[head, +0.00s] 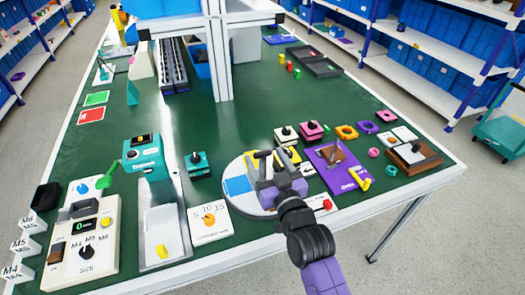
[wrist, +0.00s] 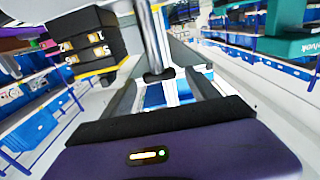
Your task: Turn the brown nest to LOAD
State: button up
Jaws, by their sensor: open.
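A brown square piece (head: 331,154) with a dark knob or handle sits on a purple plate (head: 348,180), right of my gripper; I cannot read its position or a LOAD mark. Another brown piece, a wooden box (head: 428,158) with a black knob, stands further right. I cannot tell for certain which one is the nest. My gripper (head: 268,158) is open above a round white, blue and yellow disc (head: 238,186), covering much of it. In the wrist view my gripper's fingers (wrist: 160,97) are apart, with a grey post and dark tip (wrist: 158,75) showing between or behind them.
A white card with an orange dial (head: 209,219) lies left of the disc. A teal block with a black knob (head: 197,165) is behind it. A yellow handle (head: 359,179) and red knob (head: 327,204) are near the purple plate. A white post (head: 218,60) rises mid-table.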

jog(key=shift+x, duration=1.45)
jog(key=shift+c, duration=0.4)
grip_shut()
